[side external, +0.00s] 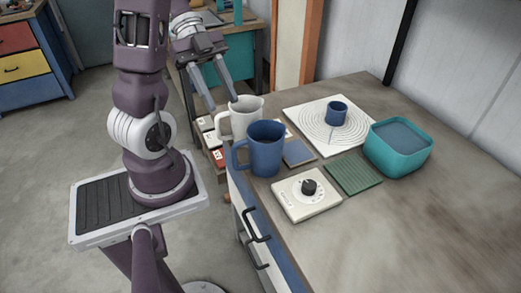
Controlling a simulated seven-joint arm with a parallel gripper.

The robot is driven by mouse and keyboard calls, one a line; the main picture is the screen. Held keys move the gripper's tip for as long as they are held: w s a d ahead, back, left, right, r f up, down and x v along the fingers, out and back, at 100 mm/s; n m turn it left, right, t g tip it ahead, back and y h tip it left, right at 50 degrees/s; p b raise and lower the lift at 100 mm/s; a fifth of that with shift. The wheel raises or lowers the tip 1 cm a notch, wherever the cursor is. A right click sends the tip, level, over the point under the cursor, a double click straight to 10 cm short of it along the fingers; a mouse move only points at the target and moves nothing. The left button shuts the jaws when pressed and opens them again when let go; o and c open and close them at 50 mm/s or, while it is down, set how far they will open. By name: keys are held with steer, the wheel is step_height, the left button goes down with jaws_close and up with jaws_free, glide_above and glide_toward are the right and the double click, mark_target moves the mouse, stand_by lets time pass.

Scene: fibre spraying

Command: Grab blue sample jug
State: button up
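The blue jug (266,152) stands upright near the table's left edge, its handle pointing left. A white jug (246,112) stands just behind it and to its left, also with its handle to the left. My gripper (223,105) points down with its two fingers spread apart. Its fingertips are at the white jug's rim and handle side in the picture, above and left of the blue jug. I cannot tell whether they touch the white jug. Nothing shows held between the fingers.
A white board with rings (305,112) carries a small blue cup (337,112). A teal tub (398,150) stands at right. A dial box (306,195), a green ribbed pad (353,174) and a grey-blue tile (298,153) lie near the blue jug. The table's right front (400,235) is clear.

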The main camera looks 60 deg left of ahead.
glide_toward(235, 167)
steer(key=w+d+r, duration=0.1)
steer(key=x, duration=0.7)
steer(key=shift+s+d+r, duration=0.2)
jaws_close()
stand_by(0.8)
